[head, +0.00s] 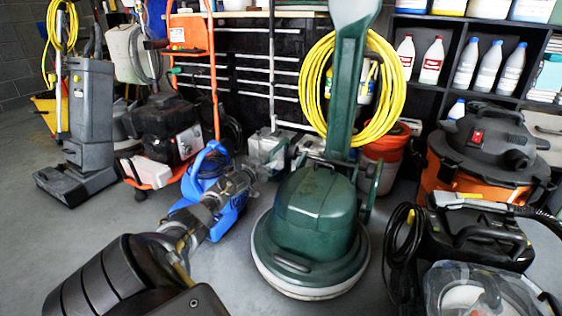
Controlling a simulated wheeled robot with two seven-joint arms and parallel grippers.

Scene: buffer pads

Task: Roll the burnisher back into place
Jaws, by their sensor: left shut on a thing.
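The burnisher (314,214) is a dark green floor machine with a round domed body and a pale ring at its base. It stands upright on the grey floor near the middle of the head view. Its thick green handle column (342,110) rises out of the top of the picture. My left gripper (272,156) reaches in from the lower left to the burnisher's left side, just above the dome. It is shut on the burnisher there, though the fingertips are small and the exact grip is hard to make out. My right gripper is not in view.
A blue machine (232,212) sits close behind my left arm. An orange-and-black vacuum (478,150) and a black case (482,238) crowd the right. Shelves with bottles (432,60) stand behind. A grey upright cleaner (90,115) is at left. Open floor (90,230) lies at the left front.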

